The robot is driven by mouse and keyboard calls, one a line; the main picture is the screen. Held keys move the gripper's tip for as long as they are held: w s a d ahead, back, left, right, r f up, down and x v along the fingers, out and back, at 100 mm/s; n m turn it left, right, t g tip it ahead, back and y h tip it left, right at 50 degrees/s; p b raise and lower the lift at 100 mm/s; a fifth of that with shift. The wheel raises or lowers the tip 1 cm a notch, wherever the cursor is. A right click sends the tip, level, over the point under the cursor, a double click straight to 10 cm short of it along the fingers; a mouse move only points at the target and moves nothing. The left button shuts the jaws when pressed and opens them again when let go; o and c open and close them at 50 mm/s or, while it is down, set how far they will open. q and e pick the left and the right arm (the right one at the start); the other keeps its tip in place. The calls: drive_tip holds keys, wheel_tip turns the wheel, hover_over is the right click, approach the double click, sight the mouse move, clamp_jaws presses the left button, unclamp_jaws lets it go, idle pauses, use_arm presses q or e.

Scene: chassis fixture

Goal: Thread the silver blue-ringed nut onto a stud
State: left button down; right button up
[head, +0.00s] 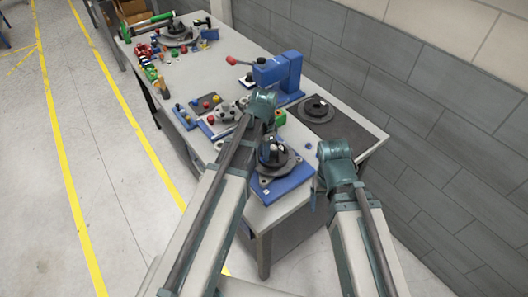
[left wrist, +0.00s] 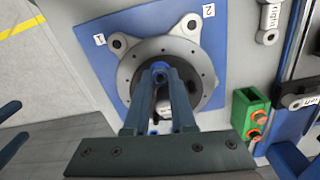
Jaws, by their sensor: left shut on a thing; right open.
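A grey round flange (left wrist: 203,75) with corner lugs marked 1 and 2 sits on a blue plate (left wrist: 85,28). In the head view the same flange (head: 291,162) is at the table's near corner. My left gripper (left wrist: 160,78) is shut on a small blue-ringed piece (left wrist: 160,69), which looks like the nut. It is over the dark middle of the flange; I cannot tell whether it touches. The fingers hide much of the hub, and no stud can be made out clearly. My right gripper (head: 318,187) is open, right of the blue plate by the table edge.
A green box with orange pieces (left wrist: 250,120) stands right of the blue plate. A blue press (head: 277,72) and a dark mat with a black disc (head: 317,108) are behind. Several coloured parts crowd the table's left side. A grey wall borders the right.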

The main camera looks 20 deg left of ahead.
use_arm(q)
drive_tip(key=c, duration=0.7)
unclamp_jaws()
wheel_tip(320, 180, up, 8)
drive_tip(key=p, duration=0.8)
drive_tip(key=s+d+f+n+b, duration=0.1)
drive_tip(key=s+d+f+b, duration=0.1)
drive_tip(key=s+d, duration=0.1)
drive_tip(key=s+d+f+n+b, duration=0.2)
drive_tip(key=s+d+b, duration=0.1)
drive_tip(key=s, duration=0.3)
drive_tip(key=s+d+f+n+y+b, duration=0.1)
drive_tip(key=s+d+f+n+b, duration=0.1)
drive_tip(key=s+d+f, duration=0.1)
drive_tip(key=shift+s+d+f, duration=0.1)
drive_tip(key=shift+s+d, duration=0.3)
drive_tip(key=shift+s, duration=0.2)
drive_tip(key=shift+s+d, duration=0.35)
drive_tip(key=shift+s, duration=0.2)
